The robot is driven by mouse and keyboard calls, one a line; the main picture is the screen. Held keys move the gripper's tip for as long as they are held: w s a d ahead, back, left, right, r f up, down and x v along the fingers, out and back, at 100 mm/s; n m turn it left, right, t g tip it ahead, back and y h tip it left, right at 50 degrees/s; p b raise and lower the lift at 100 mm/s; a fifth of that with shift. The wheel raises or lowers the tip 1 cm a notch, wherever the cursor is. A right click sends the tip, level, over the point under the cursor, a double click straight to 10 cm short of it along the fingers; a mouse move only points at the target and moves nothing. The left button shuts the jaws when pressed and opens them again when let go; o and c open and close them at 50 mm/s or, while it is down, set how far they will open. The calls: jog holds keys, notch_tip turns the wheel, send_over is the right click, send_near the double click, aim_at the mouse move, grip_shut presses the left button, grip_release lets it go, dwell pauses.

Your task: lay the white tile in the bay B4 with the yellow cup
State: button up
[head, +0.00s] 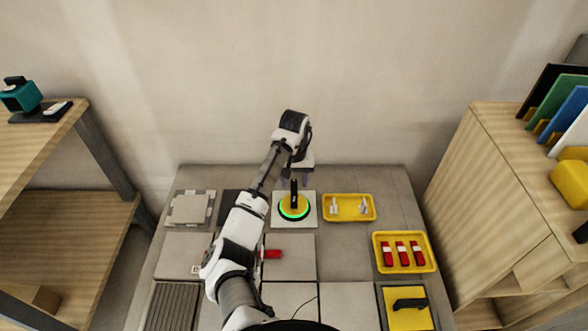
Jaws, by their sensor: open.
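The yellow cup (287,214) is a round disc with a lit green ring and a black upright handle. It sits on the white tile (311,221), which lies flat at the back middle of the grey work surface. My gripper (295,184) is open, pointing down at the cup's handle from above. Its fingers appear to be around or just beside the handle; I cannot tell whether they touch it. A dark, empty-looking bay (232,197) lies left of the white tile, partly hidden by my arm. No readable label shows which bay is B4.
A yellow tray (351,219) holds small white pieces, another (427,268) red pieces. A red object (273,254) lies on the tiles beside my arm. A yellow float with black handle (418,322) sits at front right. Wooden shelves (465,190) stand either side.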

aim_at(294, 188)
notch_tip(294, 188, down, 7)
jog(key=shift+f, duration=0.1)
jog(key=shift+c, duration=0.3)
grip_shut()
dwell(0.5)
dwell(0.5)
